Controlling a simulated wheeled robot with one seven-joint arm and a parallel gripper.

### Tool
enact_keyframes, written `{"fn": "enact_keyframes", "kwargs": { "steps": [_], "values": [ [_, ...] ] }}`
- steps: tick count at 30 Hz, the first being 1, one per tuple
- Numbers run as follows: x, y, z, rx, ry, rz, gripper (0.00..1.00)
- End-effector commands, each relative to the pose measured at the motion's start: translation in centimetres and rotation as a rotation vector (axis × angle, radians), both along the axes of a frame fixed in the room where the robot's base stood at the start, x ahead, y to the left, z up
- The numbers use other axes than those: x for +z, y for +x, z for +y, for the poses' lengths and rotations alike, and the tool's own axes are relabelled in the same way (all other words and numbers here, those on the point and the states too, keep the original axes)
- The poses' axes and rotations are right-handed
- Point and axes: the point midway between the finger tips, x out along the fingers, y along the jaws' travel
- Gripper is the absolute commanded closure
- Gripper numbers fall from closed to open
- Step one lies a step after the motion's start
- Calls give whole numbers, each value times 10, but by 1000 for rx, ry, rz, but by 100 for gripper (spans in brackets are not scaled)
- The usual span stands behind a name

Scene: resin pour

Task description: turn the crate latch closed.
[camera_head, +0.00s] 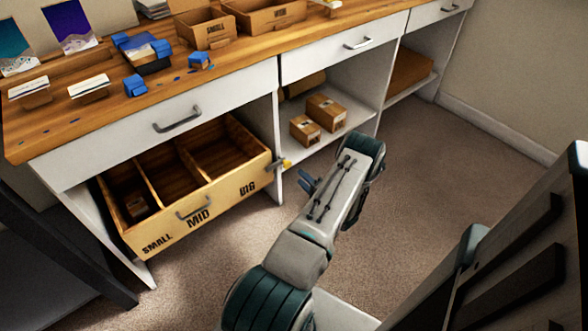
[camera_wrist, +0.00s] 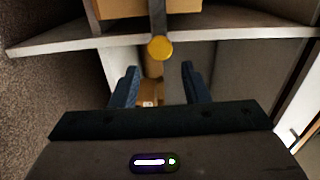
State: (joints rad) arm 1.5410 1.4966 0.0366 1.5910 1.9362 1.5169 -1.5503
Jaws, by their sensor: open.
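The wooden crate (camera_head: 190,215), with SMALL, MID and BIG on its front, sits under the bench at the left. Its latch (camera_head: 277,164) is at the crate's upper right corner, a dark bar with a yellow knob. In the wrist view the latch's yellow knob (camera_wrist: 160,47) hangs at the end of the bar, over the white panel edge. A part of the crate (camera_wrist: 125,8) shows at the top there. My gripper (camera_head: 308,186) is just right of the latch. In the wrist view my gripper (camera_wrist: 160,70) is open and empty, its blue fingers apart, with the knob ahead between them.
Cardboard boxes (camera_head: 326,112) stand on the shelf right of the crate. White divider panels (camera_head: 268,120) and a drawer handle (camera_head: 177,119) border the space. The bench top (camera_head: 230,55) holds boxes, cards and blue pieces. The carpet (camera_head: 430,180) at right is clear.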

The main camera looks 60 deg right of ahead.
Motion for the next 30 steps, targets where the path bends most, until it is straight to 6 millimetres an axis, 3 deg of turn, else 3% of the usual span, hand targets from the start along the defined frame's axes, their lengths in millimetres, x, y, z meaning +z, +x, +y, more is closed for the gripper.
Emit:
{"fn": "enact_keyframes", "kwargs": {
  "steps": [7, 30],
  "values": [
    [0, -22, 7, -1, 1, 0, 58],
    [0, -23, 8, 0, 0, 0, 58]
  ]
}}
